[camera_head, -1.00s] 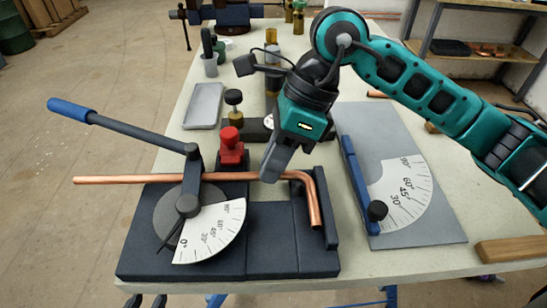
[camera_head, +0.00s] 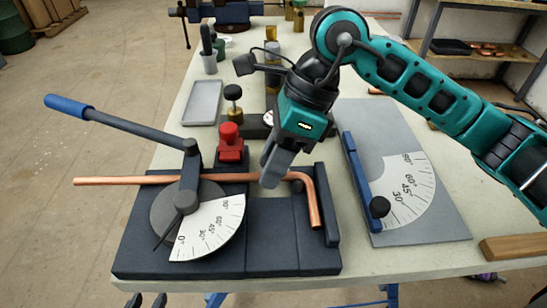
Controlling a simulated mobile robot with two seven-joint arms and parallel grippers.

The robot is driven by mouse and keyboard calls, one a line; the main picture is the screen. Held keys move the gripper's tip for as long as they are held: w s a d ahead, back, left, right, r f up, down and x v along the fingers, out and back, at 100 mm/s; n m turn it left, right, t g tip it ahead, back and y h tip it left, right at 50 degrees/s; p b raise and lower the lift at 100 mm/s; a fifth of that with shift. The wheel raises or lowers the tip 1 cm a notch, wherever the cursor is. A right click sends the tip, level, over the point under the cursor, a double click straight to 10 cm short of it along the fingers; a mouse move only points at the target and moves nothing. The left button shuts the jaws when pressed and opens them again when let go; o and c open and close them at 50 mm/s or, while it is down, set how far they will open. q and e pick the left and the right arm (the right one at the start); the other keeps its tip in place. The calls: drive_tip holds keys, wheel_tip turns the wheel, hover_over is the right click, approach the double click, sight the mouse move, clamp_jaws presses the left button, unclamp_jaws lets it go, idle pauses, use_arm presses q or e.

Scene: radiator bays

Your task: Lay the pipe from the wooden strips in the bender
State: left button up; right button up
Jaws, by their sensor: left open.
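The copper pipe (camera_head: 125,181) lies across the bender (camera_head: 272,225). Its straight part passes by the bender's round former, and its bent end points toward the front at the right side. My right gripper (camera_head: 270,180) reaches down to the pipe left of the bend, its fingers at the pipe and partly covering it. Whether they clamp it is unclear. Two dark fingertips of my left gripper (camera_head: 146,300) show apart at the bottom left edge, empty and away from the pipe. A wooden strip (camera_head: 515,247) lies at the bench's right edge.
The bender's blue-handled lever (camera_head: 125,125) points to the back left. A red clamp (camera_head: 230,142) stands behind the pipe. A grey angle plate (camera_head: 420,205) with a blue bar lies to the right. A grey tray (camera_head: 202,103) and several small items stand farther back.

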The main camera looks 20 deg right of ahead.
drive_tip(key=shift+o, duration=0.3)
use_arm(q)
drive_tip(key=shift+r, duration=0.1)
use_arm(e)
drive_tip(key=shift+d+r, duration=0.1)
drive_tip(key=shift+r, duration=0.1)
use_arm(q)
drive_tip(key=r, duration=0.1)
drive_tip(key=r+p, duration=0.1)
drive_tip(key=d+r, duration=0.1)
drive_tip(key=shift+w+p, duration=0.25)
drive_tip(key=shift+p, duration=0.05)
use_arm(e)
drive_tip(key=v, duration=1.2)
drive_tip(key=shift+r, duration=0.25)
use_arm(q)
drive_tip(key=shift+s, duration=0.1)
